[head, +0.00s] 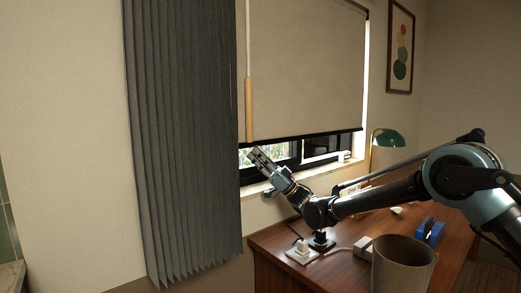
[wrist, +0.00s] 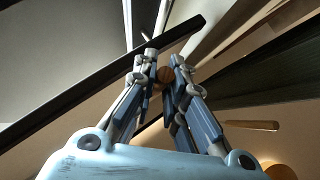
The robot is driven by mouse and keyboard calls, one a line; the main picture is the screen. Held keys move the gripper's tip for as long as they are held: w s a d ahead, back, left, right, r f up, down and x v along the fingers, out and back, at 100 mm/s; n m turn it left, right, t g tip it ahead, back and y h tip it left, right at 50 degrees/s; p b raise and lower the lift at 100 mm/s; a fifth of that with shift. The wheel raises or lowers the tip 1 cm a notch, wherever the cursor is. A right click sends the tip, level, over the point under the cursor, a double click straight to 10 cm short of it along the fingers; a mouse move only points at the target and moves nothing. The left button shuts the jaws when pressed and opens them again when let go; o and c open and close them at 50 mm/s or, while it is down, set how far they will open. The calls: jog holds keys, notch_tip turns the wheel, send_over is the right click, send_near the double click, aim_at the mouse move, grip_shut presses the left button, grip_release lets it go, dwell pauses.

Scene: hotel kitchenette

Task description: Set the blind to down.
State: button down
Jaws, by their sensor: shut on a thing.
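The beige roller blind (head: 305,65) covers most of the window. Its dark bottom bar (head: 310,136) hangs a little above the sill, leaving a strip of window showing below it. A pull cord with a long wooden handle (head: 249,108) hangs at the blind's left side. My gripper (head: 255,152) is at the lower end of this handle, beside the grey curtain. In the wrist view the handle's round wooden end (wrist: 167,75) shows between my fingers (wrist: 167,62), which are shut on it. The fingers partly hide the handle there.
A grey pleated curtain (head: 185,140) hangs just left of the handle. Below the window is a wooden desk (head: 280,240) with a green lamp (head: 388,138), a blue holder (head: 430,232) and a bin-like grey container (head: 402,265) in front.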

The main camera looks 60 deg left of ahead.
jog(key=shift+f, duration=0.1)
jog(key=c, duration=1.6)
grip_release()
jog(key=shift+a, duration=0.1)
jog(key=shift+c, duration=0.2)
jog(key=shift+f, duration=0.1)
jog(key=shift+w+d+f, duration=0.2)
jog(key=w+d+f, duration=0.3)
jog(key=w+d, duration=0.6)
jog(key=w, duration=0.2)
jog(key=shift+w+d, duration=0.3)
jog(key=shift+c, duration=0.2)
